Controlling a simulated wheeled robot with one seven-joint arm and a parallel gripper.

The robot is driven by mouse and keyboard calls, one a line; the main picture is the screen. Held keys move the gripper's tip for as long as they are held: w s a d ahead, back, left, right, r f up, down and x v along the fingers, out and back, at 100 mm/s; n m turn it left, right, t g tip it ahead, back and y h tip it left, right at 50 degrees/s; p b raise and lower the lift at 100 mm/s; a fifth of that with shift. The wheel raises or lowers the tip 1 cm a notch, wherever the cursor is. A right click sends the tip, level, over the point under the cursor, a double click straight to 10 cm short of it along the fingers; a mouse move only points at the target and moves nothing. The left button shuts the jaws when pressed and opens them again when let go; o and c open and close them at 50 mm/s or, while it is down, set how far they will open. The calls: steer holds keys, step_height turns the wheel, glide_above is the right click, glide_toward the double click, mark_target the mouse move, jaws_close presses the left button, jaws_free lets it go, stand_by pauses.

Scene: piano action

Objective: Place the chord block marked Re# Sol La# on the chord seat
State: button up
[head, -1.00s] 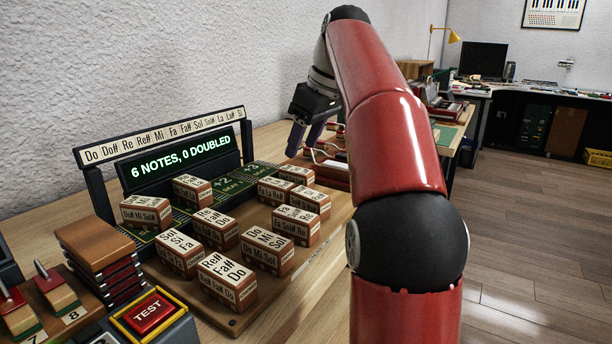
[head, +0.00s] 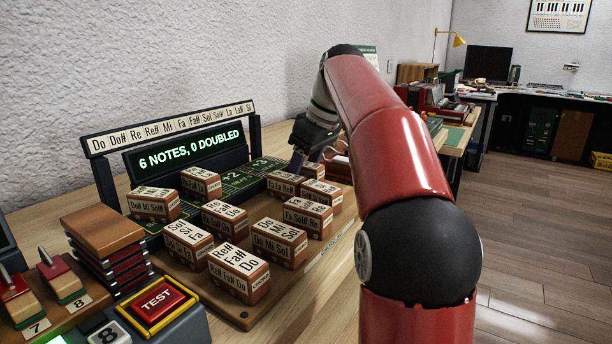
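Several brown chord blocks with cream labels stand on a wooden board (head: 318,262). I cannot read Re# Sol La# on any of them, and the labels of the blocks farthest back are small or covered. My gripper (head: 305,160) hangs low over the back right of the board, by a partly hidden block (head: 312,170). Its dark fingers look apart, but I cannot tell whether they touch that block. A dark strip with green markings (head: 235,181) runs below the display and looks like the chord seat. A Do# Mi Sol# block (head: 153,204) and another block (head: 200,184) stand on it.
The display (head: 190,153) reads 6 NOTES, 0 DOUBLED, under a note-name rail (head: 170,131). Near blocks read Re# Fa# Do (head: 239,275) and Do Mi Sol (head: 279,243). A TEST button (head: 157,301) and stacked slabs (head: 105,240) stand at the left front.

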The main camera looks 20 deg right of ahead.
steer(key=c, duration=1.1)
steer(key=shift+r, duration=0.15)
